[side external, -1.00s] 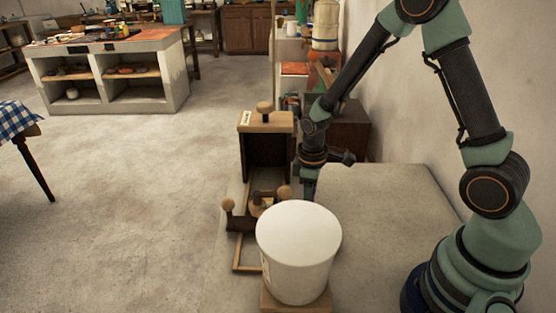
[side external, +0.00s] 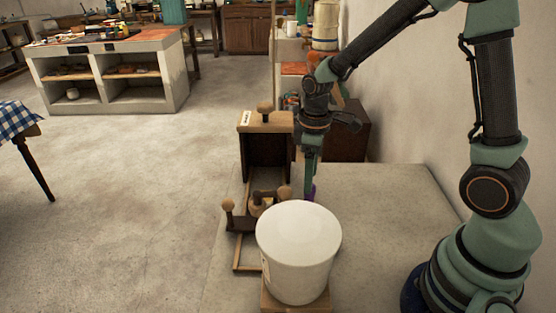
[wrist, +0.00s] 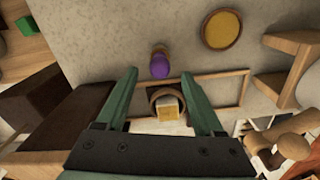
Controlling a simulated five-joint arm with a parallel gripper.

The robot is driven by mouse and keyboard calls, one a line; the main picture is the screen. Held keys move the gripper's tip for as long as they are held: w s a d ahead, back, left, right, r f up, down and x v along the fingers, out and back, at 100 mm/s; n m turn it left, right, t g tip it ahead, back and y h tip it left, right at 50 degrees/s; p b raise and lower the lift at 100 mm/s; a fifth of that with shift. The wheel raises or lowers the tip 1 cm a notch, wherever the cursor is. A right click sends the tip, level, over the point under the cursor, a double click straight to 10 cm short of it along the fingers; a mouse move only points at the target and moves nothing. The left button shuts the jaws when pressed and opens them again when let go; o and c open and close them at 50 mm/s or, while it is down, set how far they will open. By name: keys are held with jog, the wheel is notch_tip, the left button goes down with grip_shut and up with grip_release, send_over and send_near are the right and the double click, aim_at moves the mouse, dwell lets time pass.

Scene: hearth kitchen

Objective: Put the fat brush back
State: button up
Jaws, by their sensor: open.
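My gripper (wrist: 162,82) is open, its two green fingers apart with nothing held between them. In the side view it (side external: 310,178) points down behind the white bucket. A purple rounded thing with a wooden part (wrist: 160,67) stands just beyond the fingertips in the wrist view. Purple (side external: 313,190) also shows beside my fingertips in the side view, its lower part hidden by the bucket. I cannot tell surely whether it is the fat brush. A round wooden holder (wrist: 166,98) with a pale block inside shows between the fingers.
The white bucket (side external: 298,250) stands in front of my gripper. A dark wooden stand with a labelled top (side external: 265,123) and round knobs is to the left. A round yellow-filled dish (wrist: 221,30) lies beyond. The grey counter right of the bucket (side external: 385,215) is clear.

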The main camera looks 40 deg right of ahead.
notch_tip(320, 180, up, 4)
jog(key=s+a+r+m+t, duration=0.1)
jog(key=s+r+m+t, duration=0.4)
jog(key=s+r, duration=0.3)
notch_tip(320, 180, up, 4)
jog(key=shift+a+f+m+t, duration=0.15)
jog(key=shift+a+m+t, duration=0.15)
jog(key=shift+m, duration=0.3)
jog(key=shift+s, duration=0.1)
